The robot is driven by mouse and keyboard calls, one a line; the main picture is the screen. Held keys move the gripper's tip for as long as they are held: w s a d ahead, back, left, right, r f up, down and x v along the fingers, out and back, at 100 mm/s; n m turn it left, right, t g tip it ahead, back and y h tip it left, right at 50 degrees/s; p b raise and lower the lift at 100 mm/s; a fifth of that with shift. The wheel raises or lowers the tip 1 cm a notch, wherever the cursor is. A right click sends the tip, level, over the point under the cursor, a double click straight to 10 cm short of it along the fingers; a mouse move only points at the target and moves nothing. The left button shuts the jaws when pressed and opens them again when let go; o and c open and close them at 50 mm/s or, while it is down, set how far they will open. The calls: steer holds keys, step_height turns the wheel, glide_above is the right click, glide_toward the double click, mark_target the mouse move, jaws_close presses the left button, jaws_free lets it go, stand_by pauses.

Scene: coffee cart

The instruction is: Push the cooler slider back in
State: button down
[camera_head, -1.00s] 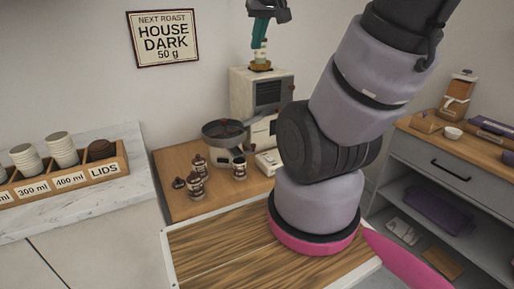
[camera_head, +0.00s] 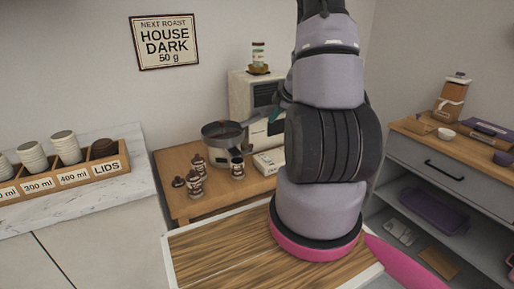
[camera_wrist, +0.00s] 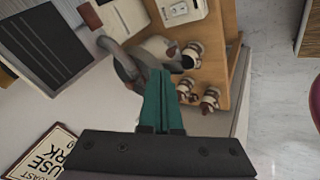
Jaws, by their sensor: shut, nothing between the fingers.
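The round dark cooler pan (camera_head: 222,131) stands in front of the cream roaster (camera_head: 240,88) on the wooden table. In the wrist view the pan rim (camera_wrist: 122,62) shows just beyond my fingers. A small red-brown knob (camera_wrist: 171,51) is at the pan; I cannot tell whether it belongs to the slider. The slider itself is not clearly visible. My gripper, with teal fingers (camera_wrist: 160,78), is shut and empty, close to the pan. In the head view a teal part of my gripper (camera_head: 275,107) shows beside the roaster front, mostly hidden behind my arm. I cannot tell whether it touches the pan.
Several brown-and-white jars (camera_head: 196,178) stand in front of the pan. A small white device (camera_head: 268,161) is to its right. A glass jar (camera_head: 259,56) sits on top of the roaster. A cup holder (camera_head: 75,175) is on the left counter; a drawer unit (camera_head: 440,165) stands right.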

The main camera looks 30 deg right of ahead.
steer(key=s+a+f+n+y, duration=0.2)
steer(key=s+f, duration=0.1)
steer(key=f, duration=0.2)
steer(key=shift+s+f+g, duration=0.25)
steer(key=shift+f+g, duration=0.05)
steer(key=shift+f, duration=0.1)
steer(key=shift+f, duration=0.1)
steer(key=w+a+f, duration=0.2)
steer(key=w+f, duration=0.6)
steer(key=w, duration=0.1)
steer(key=shift+a, duration=0.25)
steer(key=shift+f, duration=0.1)
steer(key=shift+w+a, duration=0.1)
steer(key=shift+w, duration=2.45)
